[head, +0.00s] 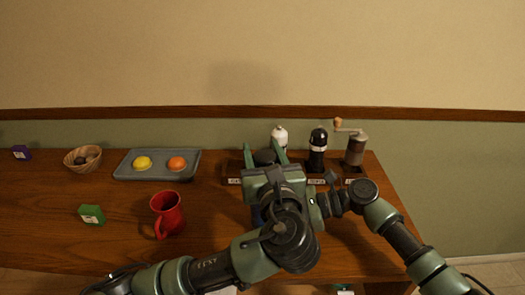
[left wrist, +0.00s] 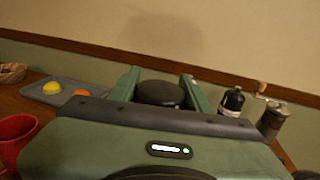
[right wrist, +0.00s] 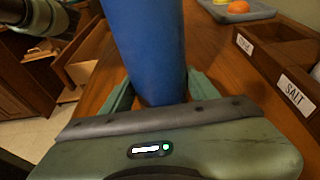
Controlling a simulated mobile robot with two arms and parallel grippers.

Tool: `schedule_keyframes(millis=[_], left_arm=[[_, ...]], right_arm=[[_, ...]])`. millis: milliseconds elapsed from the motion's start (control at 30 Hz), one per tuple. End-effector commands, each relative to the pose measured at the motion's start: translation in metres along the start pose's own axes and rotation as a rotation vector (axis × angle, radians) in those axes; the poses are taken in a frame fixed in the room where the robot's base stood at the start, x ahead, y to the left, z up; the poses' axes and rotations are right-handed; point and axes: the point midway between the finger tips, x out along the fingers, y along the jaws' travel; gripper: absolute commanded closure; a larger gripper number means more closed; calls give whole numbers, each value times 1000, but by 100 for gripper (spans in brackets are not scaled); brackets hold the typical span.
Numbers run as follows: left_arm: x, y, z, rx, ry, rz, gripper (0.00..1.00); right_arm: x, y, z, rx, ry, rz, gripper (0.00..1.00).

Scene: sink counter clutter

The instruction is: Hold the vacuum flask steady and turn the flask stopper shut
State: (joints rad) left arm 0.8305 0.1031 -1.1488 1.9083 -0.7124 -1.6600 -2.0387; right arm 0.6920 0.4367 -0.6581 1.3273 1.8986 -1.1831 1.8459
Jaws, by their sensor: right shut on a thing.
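The vacuum flask is a blue cylinder (right wrist: 145,45) between the fingers of my right gripper (right wrist: 160,92), which is shut on it in the right wrist view. In the head view my left gripper and arm hide most of the flask and my right gripper. The dark round flask stopper (left wrist: 160,93) lies between the two fingers of my left gripper (left wrist: 160,88) in the left wrist view. It also shows in the head view (head: 265,157) between the left gripper's fingers (head: 264,153). These fingers stand on both sides of the stopper and look open, with little clearance. How the stopper meets the flask is hidden.
A labelled wooden rack (right wrist: 265,70) stands behind, with a white bottle (head: 279,138), a black mill (head: 317,150) and a crank grinder (head: 355,148) around it. A red mug (head: 167,214), green box (head: 92,215), grey tray (head: 190,158) and basket (head: 83,160) stand left.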

Motion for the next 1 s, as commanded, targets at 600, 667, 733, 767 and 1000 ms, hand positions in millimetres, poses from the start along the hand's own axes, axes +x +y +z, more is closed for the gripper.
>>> schedule_keyframes(millis=[600, 667, 733, 767, 1000], left_arm=[[-30, -2, 0, -2, 1, -6, 34], [-43, -2, 0, -2, 1, -7, 34], [-58, -2, -1, -2, 2, -6, 34], [-65, -1, 0, -3, 2, -5, 34], [-107, -1, 0, -1, 1, -4, 34]], right_arm=[[0, 0, 1, -1, -2, -1, 63], [0, 0, 1, -1, -2, -1, 63], [0, 0, 1, -1, -1, -1, 63], [0, 0, 1, -1, -1, -1, 63], [0, 0, 1, 0, -1, -1, 63]])
